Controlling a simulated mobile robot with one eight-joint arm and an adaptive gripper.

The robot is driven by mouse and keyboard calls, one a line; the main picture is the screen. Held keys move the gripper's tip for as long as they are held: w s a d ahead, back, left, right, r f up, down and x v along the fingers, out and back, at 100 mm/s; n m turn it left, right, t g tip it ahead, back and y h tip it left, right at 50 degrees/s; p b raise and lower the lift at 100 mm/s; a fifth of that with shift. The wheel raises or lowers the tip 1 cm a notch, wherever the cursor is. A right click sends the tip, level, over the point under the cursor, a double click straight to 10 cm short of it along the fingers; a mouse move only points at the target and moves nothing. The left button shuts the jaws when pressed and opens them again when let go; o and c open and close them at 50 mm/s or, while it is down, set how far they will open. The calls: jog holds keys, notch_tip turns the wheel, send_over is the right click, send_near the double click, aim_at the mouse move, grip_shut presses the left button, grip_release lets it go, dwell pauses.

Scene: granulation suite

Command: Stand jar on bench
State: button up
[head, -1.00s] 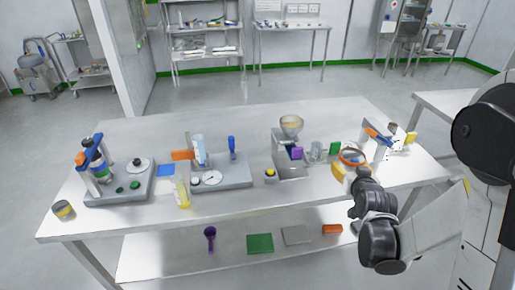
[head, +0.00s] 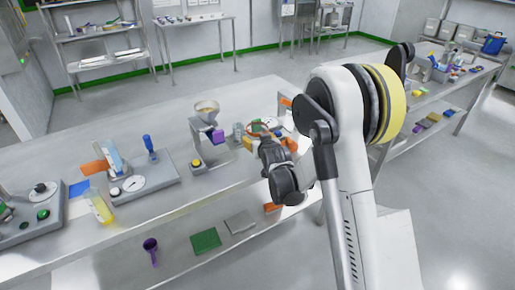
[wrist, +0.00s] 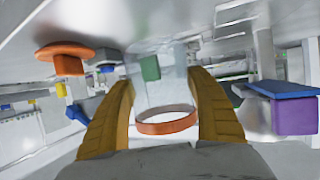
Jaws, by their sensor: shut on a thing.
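The jar is a clear, see-through vessel (wrist: 163,85) with an orange ring (wrist: 167,122). It lies between the two yellow-brown fingers of my gripper (wrist: 165,108) in the wrist view, and the fingers are shut on it. The jar's body is hardly visible there. I cannot tell whether its base touches the bench.
A stand with a funnel bowl (head: 206,107) and purple block (head: 217,137) is left of my gripper. A small clear vessel (head: 238,130) stands close by.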

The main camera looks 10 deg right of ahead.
jog(key=shift+f+b, duration=0.6)
jog(key=shift+f, duration=0.9)
jog(key=shift+f, duration=0.1)
jog(key=o, duration=1.4)
